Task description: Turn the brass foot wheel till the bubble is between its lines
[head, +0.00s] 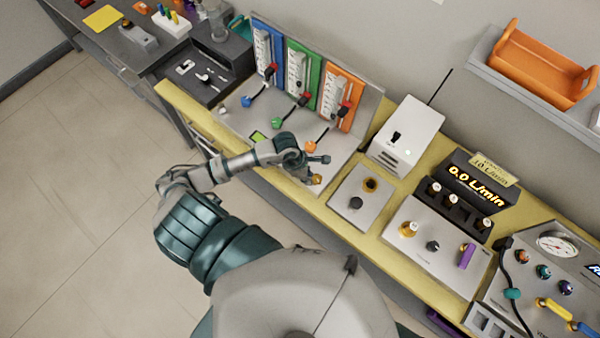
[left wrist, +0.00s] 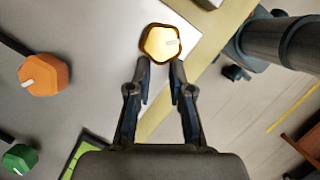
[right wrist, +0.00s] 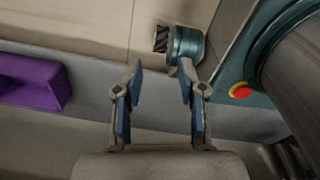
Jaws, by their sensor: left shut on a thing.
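The brass foot wheel (head: 317,179) is at the front right corner of the grey panel (head: 338,146) that carries the blue, green and orange columns. In the left wrist view the wheel (left wrist: 160,43) is a gold, lobed knob with a pale mark. My left gripper (head: 318,162) is shut on it, its fingertips at the wheel's near side. A green-yellow vial (head: 257,136) lies flat on the panel; it shows partly in the left wrist view (left wrist: 76,155). Its bubble and lines are too small to tell. My right gripper (right wrist: 160,75) is open and empty.
Orange (head: 310,146), green (head: 277,122) and blue (head: 246,101) knobs stand along the same panel. A purple object (right wrist: 35,82) is left of my right gripper. The floor before the bench is clear.

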